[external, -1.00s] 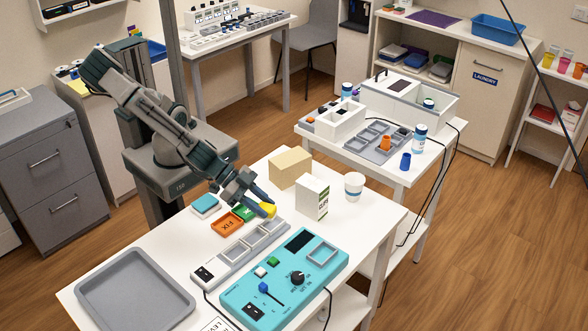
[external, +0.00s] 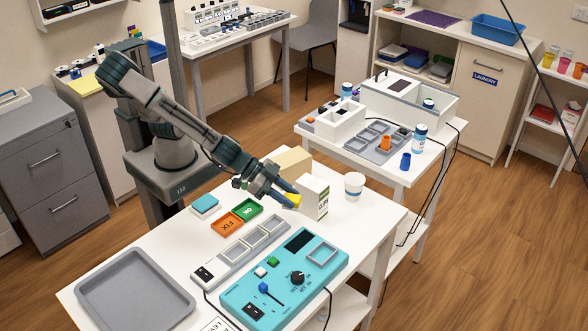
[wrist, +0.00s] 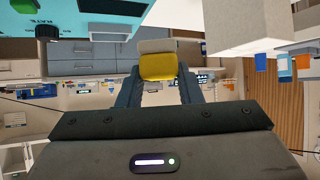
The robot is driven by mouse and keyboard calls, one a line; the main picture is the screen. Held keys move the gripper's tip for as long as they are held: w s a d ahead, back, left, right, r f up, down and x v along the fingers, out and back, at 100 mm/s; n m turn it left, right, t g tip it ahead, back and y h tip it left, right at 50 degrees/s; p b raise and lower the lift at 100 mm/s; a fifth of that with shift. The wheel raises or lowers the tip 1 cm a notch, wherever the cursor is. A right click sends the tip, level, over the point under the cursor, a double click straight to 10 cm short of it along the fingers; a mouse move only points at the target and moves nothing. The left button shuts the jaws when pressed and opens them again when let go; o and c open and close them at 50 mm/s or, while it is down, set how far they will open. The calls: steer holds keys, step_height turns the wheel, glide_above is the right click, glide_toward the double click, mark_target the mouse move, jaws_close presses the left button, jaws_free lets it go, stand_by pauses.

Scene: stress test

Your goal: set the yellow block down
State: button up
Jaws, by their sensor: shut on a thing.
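The yellow block (external: 291,201) is between the fingers of my gripper (external: 287,195), just left of a white carton. In the wrist view the yellow block (wrist: 162,68) sits between the two dark fingers of my gripper (wrist: 160,86), with a pale grey face showing at one end. My gripper is shut on it. The block appears held over the white table (external: 205,305); the gap beneath it cannot be judged. My fingers hide part of the block.
The white carton (external: 313,199) stands close on the right, with a tan box (external: 293,162) behind and a white cup (external: 354,186) beyond. Orange (external: 227,225) and green (external: 248,209) trays, a grey slotted strip (external: 240,254) and a turquoise panel (external: 284,281) lie nearer.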

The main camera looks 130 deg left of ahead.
steer(key=shift+w+r+n+g+y+b, duration=1.1)
steer(key=shift+w+n+g+y+b, duration=1.9)
steer(key=shift+w+n, duration=1.25)
steer(key=shift+h, duration=0.3)
steer(key=x, duration=0.5)
steer(key=d+f+x, duration=0.1)
steer(key=x, duration=0.4)
steer(key=f+x, duration=0.1)
steer(key=x, duration=0.4)
steer(key=shift+f+p, duration=0.25)
steer(key=shift+p, duration=0.05)
steer(key=shift+f+b, duration=0.4)
steer(key=shift+b, duration=0.15)
steer(key=shift+f, duration=0.15)
